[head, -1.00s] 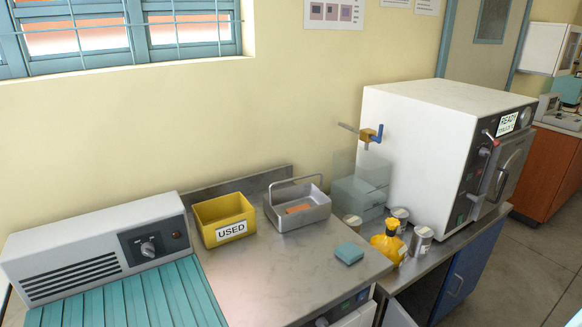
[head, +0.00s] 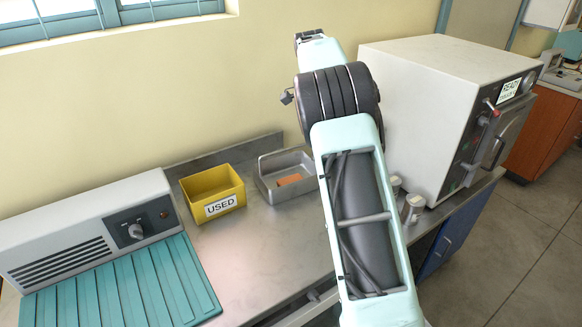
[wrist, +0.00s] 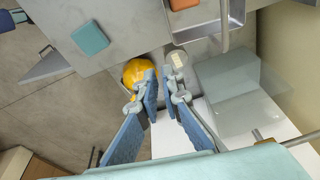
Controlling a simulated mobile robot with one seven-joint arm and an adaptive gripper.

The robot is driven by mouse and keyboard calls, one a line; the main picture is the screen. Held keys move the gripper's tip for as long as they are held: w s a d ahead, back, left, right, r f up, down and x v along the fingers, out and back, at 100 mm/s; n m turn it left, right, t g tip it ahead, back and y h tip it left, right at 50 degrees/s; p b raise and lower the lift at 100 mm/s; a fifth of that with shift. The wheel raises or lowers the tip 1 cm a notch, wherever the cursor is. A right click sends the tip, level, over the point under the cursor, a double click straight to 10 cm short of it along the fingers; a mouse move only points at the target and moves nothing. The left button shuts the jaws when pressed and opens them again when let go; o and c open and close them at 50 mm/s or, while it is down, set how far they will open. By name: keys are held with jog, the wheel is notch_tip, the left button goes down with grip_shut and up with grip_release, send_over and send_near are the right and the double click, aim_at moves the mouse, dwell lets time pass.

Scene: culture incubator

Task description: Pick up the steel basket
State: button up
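The steel basket (head: 270,181) stands on the steel counter behind and to the right of the yellow USED bin. An orange piece lies inside it. My arm hides its right end in the head view. In the wrist view part of the basket (wrist: 207,14) shows at the top edge, with its bar handle (wrist: 224,25) on the right side. My gripper (wrist: 158,73) is in the wrist view, with a narrow gap between its two fingers and nothing held. It is apart from the basket, which lies up and to the right of the fingertips. The head view does not show the fingers.
The yellow USED bin (head: 213,191) is left of the basket. In the wrist view a teal block (wrist: 90,38), a yellow bottle (wrist: 138,72), a lidded can (wrist: 178,60) and clear panels (wrist: 228,90) are near the fingers. The white autoclave (head: 425,95) stands at the right.

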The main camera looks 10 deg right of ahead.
jog(key=a+f+y, duration=0.2)
jog(key=a+f, duration=0.3)
jog(key=a, duration=0.2)
jog(key=shift+g, duration=0.4)
jog(key=shift+w+f+p, duration=0.2)
jog(key=shift+f, duration=1.6)
jog(key=shift+w+f+p, duration=0.15)
jog(key=shift+w+f, duration=0.05)
jog(key=shift+f, duration=1.55)
jog(key=shift+w+f+p, duration=0.2)
jog(key=shift+f, duration=1.6)
grip_shut()
jog(key=shift+r, duration=0.15)
